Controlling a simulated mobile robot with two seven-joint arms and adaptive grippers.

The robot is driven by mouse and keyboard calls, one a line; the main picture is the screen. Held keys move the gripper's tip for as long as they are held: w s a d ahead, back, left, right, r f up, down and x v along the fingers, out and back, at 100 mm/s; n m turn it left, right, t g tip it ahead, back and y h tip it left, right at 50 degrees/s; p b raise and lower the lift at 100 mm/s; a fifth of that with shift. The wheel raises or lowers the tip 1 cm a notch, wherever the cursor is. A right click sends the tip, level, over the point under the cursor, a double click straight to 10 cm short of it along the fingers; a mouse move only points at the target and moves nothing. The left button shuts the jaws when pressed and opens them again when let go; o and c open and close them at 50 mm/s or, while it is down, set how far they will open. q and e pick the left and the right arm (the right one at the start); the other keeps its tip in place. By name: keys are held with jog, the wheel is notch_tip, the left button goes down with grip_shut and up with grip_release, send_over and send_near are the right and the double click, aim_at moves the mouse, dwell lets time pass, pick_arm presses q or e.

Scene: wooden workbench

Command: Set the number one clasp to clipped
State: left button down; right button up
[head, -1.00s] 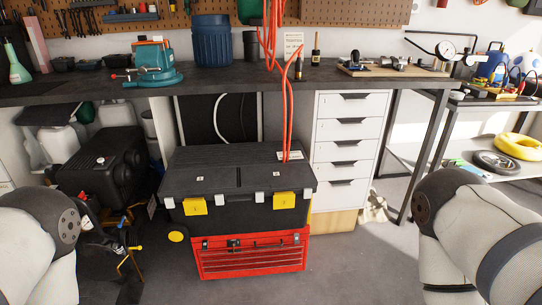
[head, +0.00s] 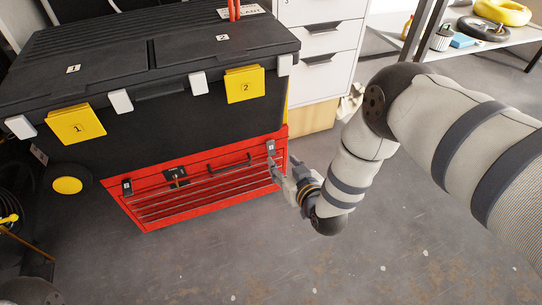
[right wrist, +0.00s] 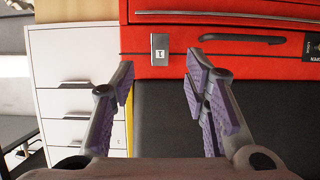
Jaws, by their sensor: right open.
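A yellow clasp marked 1 (head: 76,123) hangs on the left front of the black toolbox (head: 160,103); a yellow clasp marked 2 (head: 244,84) is on its right. The red box (head: 215,197) below carries a small grey clasp at its left (head: 127,187) and another at its right (head: 271,147); their labels are hard to read in the head view. My right gripper (head: 279,172) is at the red box's right end. In the right wrist view, my right gripper (right wrist: 162,72) is open and empty; the right grey clasp (right wrist: 160,49), its label resembling a 1, lies beyond the fingertips. My left gripper is out of view.
A dark lock plate (head: 176,177) and a handle (head: 229,163) are on the red box's front. White drawers (head: 325,50) stand behind at right. Grey floor (head: 240,260) in front is clear. A shelf with a yellow ring (head: 503,11) is at far right.

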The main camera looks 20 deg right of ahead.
aim_at(272, 153)
jog(key=b+x, duration=0.1)
jog(key=x, duration=0.2)
jog(key=b+x, duration=0.2)
jog(key=x, duration=0.2)
jog(key=shift+f, duration=0.5)
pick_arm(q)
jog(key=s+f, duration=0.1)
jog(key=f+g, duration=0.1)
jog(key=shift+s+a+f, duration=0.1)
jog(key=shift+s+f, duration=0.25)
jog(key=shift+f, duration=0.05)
pick_arm(e)
jog(key=shift+w+r, duration=0.1)
jog(key=shift+w, duration=0.3)
grip_shut()
jog(key=shift+f+b, duration=0.4)
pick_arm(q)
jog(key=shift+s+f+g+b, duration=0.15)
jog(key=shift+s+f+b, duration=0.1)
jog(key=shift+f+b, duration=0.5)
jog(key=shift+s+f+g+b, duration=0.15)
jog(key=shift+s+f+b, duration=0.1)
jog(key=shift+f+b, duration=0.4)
pick_arm(e)
jog(key=shift+w+f+t, duration=0.15)
jog(key=shift+w+t, duration=0.1)
jog(key=shift+t, duration=0.85)
jog(key=shift+w+f+t, duration=0.15)
jog(key=shift+w+t, duration=0.05)
jog(key=shift+t, duration=0.9)
